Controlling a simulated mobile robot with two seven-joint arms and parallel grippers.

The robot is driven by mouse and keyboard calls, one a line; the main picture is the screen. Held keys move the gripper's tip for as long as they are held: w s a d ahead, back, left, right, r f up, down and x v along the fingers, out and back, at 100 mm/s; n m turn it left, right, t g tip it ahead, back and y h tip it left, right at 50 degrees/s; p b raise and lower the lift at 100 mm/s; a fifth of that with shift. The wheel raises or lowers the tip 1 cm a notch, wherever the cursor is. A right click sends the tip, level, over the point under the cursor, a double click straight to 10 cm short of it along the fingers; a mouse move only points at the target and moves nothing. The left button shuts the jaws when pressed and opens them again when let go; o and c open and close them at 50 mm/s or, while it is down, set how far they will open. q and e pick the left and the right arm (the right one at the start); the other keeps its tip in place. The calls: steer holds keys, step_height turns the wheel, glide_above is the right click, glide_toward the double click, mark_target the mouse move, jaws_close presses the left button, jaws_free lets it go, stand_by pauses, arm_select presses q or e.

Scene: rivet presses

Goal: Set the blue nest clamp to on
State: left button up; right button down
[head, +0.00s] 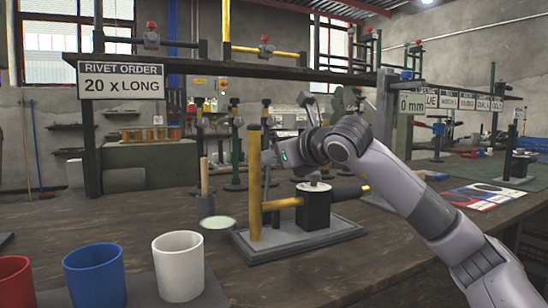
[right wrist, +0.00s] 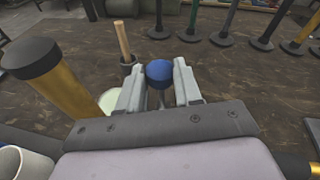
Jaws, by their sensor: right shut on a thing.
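The blue clamp knob (right wrist: 160,72) shows between the two grey fingers of my right gripper (right wrist: 158,86) in the right wrist view. The fingers are shut on it, one at each side. Its lever below is mostly hidden. In the head view my right arm comes in from the right, and its hand (head: 290,154) is over the rivet press (head: 316,208). The fingertips are hard to make out there, and the knob does not show. The press has a yellow post (head: 254,185), also near on the left in the wrist view (right wrist: 62,82). My left gripper is not in view.
A pot with a wooden handle (head: 206,205) and a pale green dish (head: 217,223) stand left of the press. White (head: 180,270), blue (head: 95,276) and red (head: 14,280) cups are at front left. The table front right of the press is partly clear.

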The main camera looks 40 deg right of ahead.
steer(key=shift+a+f, duration=0.1)
steer(key=shift+f, duration=0.2)
steer(key=c, duration=0.8)
jaws_free()
steer(key=shift+s, duration=0.1)
steer(key=shift+r, duration=0.1)
steer(key=shift+s, duration=0.1)
steer(key=shift+b+v, duration=0.35)
steer(key=shift+v, duration=3.15)
